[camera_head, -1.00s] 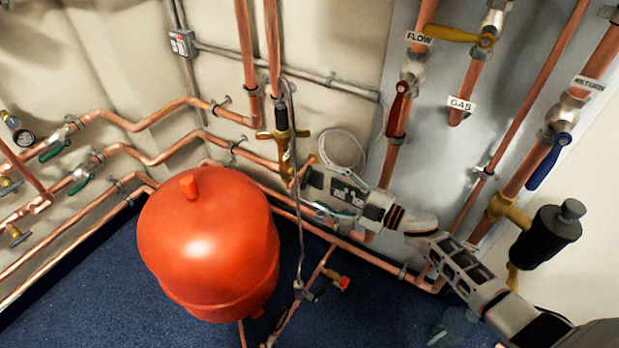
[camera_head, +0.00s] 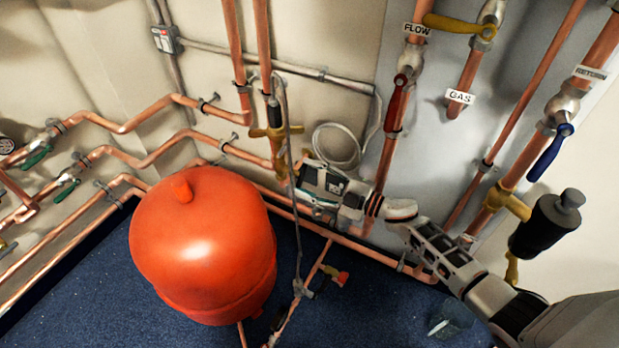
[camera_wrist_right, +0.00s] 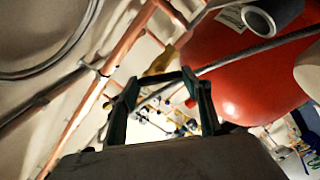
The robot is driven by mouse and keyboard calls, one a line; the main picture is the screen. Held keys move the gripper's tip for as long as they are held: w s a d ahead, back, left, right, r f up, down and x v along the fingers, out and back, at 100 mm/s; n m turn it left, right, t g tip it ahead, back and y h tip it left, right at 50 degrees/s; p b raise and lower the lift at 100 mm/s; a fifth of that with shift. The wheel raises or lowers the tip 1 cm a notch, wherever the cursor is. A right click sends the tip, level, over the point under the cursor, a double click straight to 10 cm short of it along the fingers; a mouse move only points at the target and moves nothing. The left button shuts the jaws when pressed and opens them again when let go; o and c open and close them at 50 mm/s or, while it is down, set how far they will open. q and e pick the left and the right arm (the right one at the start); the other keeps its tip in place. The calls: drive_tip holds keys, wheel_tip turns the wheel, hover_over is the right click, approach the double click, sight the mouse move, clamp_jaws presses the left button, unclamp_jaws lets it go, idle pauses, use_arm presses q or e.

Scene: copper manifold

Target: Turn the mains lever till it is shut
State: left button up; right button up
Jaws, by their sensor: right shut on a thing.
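A brass valve (camera_head: 279,150) sits on the copper pipe left of my right gripper, behind a hanging grey hose. A short yellow lever end shows at my right gripper's tip in the head view. In the right wrist view the yellow lever (camera_wrist_right: 162,64) lies at the fingertips. My right gripper (camera_head: 301,168) reaches in from the right and is shut on this lever; its fingers (camera_wrist_right: 162,80) stand some way apart around it. The exact contact and the lever's angle are hard to tell. My left gripper is not in view.
A large red tank (camera_head: 203,245) stands just left below the gripper. The grey hose (camera_head: 297,225) hangs close by. A red lever (camera_head: 397,103), a blue lever (camera_head: 551,156) and a yellow gas lever (camera_head: 455,28) are on pipes to the right. A clear cup (camera_head: 452,322) is on the blue floor.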

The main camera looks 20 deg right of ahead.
drive_tip(key=shift+w+r+m+p, duration=0.1)
drive_tip(key=shift+r+m+p, duration=0.25)
drive_tip(key=shift+m+p, duration=0.6)
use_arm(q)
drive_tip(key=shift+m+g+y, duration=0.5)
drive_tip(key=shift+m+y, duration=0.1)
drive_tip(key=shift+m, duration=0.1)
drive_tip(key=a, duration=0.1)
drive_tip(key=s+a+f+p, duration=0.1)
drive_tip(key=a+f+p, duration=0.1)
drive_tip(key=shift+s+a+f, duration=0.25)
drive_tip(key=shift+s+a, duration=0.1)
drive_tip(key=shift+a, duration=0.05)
use_arm(e)
drive_tip(key=m, duration=0.9)
drive_tip(key=shift+f, duration=0.3)
use_arm(q)
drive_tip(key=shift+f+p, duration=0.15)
drive_tip(key=shift+p, duration=0.15)
use_arm(e)
drive_tip(key=o, duration=1)
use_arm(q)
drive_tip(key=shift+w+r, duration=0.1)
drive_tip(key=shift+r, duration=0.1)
use_arm(e)
drive_tip(key=shift+o, duration=0.5)
